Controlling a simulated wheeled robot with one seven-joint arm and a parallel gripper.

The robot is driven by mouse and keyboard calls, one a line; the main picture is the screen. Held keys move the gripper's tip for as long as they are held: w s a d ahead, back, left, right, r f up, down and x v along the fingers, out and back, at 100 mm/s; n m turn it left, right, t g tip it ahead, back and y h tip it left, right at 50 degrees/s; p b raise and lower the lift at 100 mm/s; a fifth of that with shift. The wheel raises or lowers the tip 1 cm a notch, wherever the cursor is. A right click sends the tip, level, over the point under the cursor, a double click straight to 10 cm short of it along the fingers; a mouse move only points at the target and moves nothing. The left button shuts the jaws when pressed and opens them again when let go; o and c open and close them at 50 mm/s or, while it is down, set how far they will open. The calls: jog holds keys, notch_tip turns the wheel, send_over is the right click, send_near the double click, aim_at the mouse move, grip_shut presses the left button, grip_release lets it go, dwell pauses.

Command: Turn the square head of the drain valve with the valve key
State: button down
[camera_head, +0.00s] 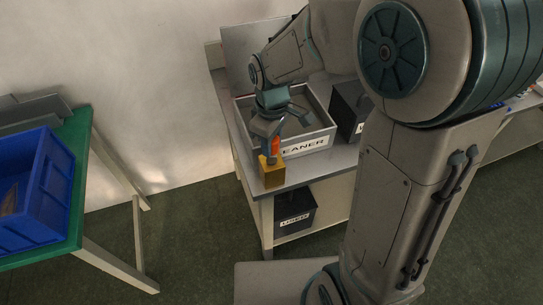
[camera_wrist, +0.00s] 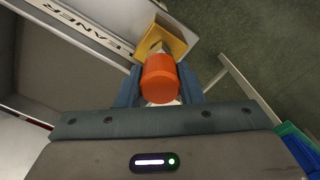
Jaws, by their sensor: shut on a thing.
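My gripper (camera_head: 269,135) points down at the front left corner of the cleaner bench and is shut on an orange cylindrical handle (camera_head: 276,146), which I take to be the valve key's. In the wrist view the orange handle (camera_wrist: 159,80) sits between the two blue-grey fingers. A short metallic piece (camera_wrist: 153,48) shows beyond it, reaching toward a yellow block-like fixture (camera_wrist: 177,36). The yellow fixture (camera_head: 272,173) is at the bench corner, directly below the gripper. The square valve head is not clearly visible, and I cannot tell whether the key is seated on it.
A grey tray labelled "CLEANER" (camera_head: 318,138) stands on the bench (camera_head: 303,174) close beside my gripper. A dark box (camera_head: 346,112) is right of it. Another dark labelled box (camera_head: 293,215) sits on the lower shelf. A green table (camera_head: 78,165) with a blue bin (camera_head: 50,195) stands left, across open floor.

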jog(key=n+p, duration=0.1)
jog(key=n, duration=0.5)
jog(key=shift+r+p, duration=0.2)
jog(key=shift+p, duration=0.1)
jog(key=c, duration=1.3)
grip_release()
jog(key=shift+f+n, duration=0.1)
jog(key=shift+n, duration=0.3)
jog(key=o, duration=0.4)
notch_tip(320, 180, up, 14)
jog(key=shift+f, duration=0.15)
